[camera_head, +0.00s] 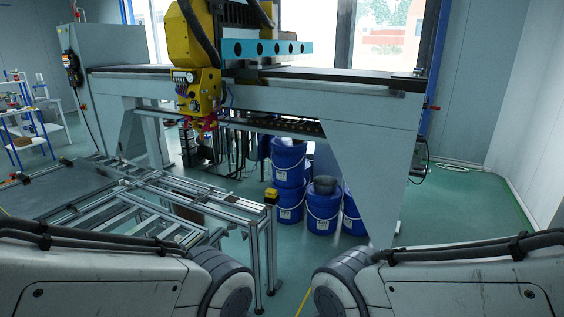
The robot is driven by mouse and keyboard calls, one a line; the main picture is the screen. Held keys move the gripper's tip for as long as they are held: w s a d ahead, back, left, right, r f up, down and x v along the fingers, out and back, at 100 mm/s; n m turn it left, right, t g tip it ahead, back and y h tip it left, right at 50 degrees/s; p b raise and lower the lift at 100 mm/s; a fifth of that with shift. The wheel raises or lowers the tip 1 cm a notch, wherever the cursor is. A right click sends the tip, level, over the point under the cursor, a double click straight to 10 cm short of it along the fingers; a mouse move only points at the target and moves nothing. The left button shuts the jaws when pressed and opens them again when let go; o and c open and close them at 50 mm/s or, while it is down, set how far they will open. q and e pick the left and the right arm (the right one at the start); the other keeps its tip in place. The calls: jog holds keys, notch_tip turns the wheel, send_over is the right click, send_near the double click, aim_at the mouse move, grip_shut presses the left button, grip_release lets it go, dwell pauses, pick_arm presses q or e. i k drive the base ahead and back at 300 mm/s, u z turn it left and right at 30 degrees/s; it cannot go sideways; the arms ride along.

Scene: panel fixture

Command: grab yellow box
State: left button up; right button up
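A small yellow box (271,195) with a dark lower part shows near the middle of the view. It is at the right end of the aluminium frame, in front of the blue buckets. I cannot tell exactly what it rests on. My left and right arms show only as large grey links at the lower left and lower right. Neither gripper is in view, and both arms are well apart from the box in the picture.
An aluminium profile frame (180,205) stands at left centre. Several blue buckets (322,207) stand behind it. A large gantry machine (330,105) with a yellow head (193,85) spans the back.

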aim_at(273, 193)
jog(key=i, duration=0.95)
jog(key=z, duration=0.8)
jog(key=i, duration=1.8)
jog(key=u, duration=1)
jog(key=i, duration=0.7)
jog(key=u, duration=0.7)
